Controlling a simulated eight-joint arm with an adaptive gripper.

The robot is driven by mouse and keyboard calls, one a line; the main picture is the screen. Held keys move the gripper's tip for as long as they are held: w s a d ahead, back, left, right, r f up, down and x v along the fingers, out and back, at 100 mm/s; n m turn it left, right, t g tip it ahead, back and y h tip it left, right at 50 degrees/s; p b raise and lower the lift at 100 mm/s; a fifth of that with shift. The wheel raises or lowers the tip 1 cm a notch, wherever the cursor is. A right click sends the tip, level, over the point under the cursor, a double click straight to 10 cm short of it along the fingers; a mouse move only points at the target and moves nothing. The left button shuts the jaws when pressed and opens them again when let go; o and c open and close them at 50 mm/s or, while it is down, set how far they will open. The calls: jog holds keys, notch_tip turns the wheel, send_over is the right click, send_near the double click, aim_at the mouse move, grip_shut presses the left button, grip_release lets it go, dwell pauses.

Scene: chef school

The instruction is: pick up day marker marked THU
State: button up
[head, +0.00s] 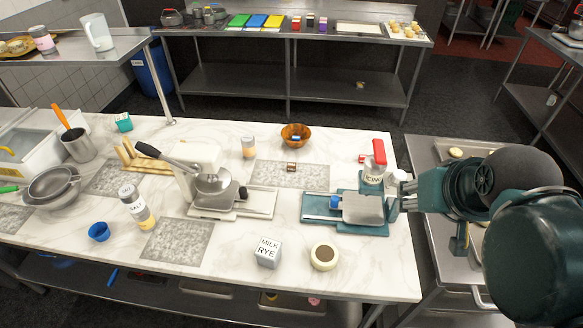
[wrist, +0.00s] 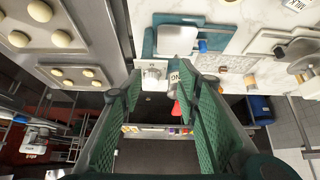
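No marking reading THU is legible in either view, so I cannot tell which thing is the day marker. Small coloured blocks stand on the back table, among them a red-brown one (head: 297,23) and a dark one (head: 322,24). A small brown block (head: 291,168) lies on a grey mat on the marble counter. A teal block (head: 123,122) stands at the counter's far left edge. My gripper (wrist: 163,82) has its green fingers spread wide, with nothing held.
A teal slicer-like device (head: 345,228) with a metal plate is left of my gripper. A cube reading MILK RYE (head: 268,252) and a tape-like roll (head: 324,256) stand at the counter's front. A metal tray counter (head: 432,215) adjoins on the right. Dark floor separates the back table.

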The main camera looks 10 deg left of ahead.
jog(key=w+a+r+n+g+p, duration=0.1)
jog(key=w+a+r+n, duration=0.3)
jog(key=w, duration=0.4)
jog(key=w+a+r+n+g+p, duration=0.2)
jog(key=w+a+r+n, duration=0.1)
jog(key=w+a, duration=0.3)
jog(key=n+g+p, duration=0.4)
jog(key=n, duration=0.7)
send_over(292, 164)
notch_tip(292, 164, down, 26)
jog(key=shift+s+f, duration=0.1)
jog(key=shift+f, duration=0.5)
jog(key=shift+f, duration=1.3)
